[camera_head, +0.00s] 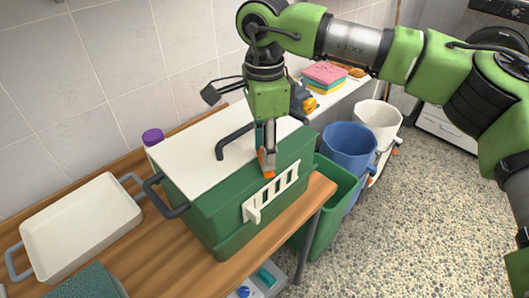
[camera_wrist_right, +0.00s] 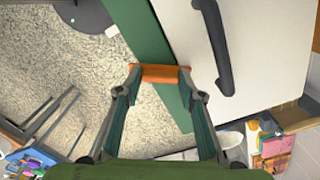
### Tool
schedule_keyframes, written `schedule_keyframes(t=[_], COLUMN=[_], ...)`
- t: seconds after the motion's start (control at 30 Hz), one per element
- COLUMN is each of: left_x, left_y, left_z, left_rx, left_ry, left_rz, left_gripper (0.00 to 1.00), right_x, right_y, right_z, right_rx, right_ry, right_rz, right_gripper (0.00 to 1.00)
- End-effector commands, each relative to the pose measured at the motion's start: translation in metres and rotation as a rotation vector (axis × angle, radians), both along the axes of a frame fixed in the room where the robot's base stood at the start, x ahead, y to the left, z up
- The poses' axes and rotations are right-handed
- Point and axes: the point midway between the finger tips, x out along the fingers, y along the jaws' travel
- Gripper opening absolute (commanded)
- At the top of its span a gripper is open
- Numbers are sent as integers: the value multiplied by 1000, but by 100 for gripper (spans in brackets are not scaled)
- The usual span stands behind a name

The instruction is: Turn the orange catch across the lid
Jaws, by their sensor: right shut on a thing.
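A green box (camera_head: 208,220) with a white lid (camera_head: 190,160) stands on the wooden counter. The lid has a dark grey bar handle (camera_head: 234,141), which also shows in the right wrist view (camera_wrist_right: 216,45). The orange catch (camera_head: 264,166) is at the lid's front edge, above the white slotted panel. My right gripper (camera_head: 268,152) points down there and is shut on the catch. In the right wrist view the catch (camera_wrist_right: 160,73) spans between the two fingertips, over the green rim. The fingers partly hide it in the head view. My left gripper is not in view.
A white tray (camera_head: 50,240) with grey handles lies left of the box. A purple-capped bottle (camera_head: 152,137) stands behind it. A blue bucket (camera_head: 349,147) and a white bucket (camera_head: 377,122) stand to the right. Coloured folded cloths (camera_head: 325,75) lie on the back shelf.

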Motion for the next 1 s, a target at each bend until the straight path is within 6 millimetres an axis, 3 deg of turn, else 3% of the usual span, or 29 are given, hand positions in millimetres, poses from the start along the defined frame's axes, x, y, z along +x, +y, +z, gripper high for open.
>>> schedule_keyframes(t=[0.5,1.0], left_x=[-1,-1], left_y=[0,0], left_z=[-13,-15], left_rx=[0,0], left_ry=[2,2], left_rz=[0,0], left_gripper=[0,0], right_x=[0,1], right_y=[0,1], right_z=[0,1], right_rx=[1,2], right_ry=[-2,-3], right_rz=[413,544], right_gripper=[14,14])
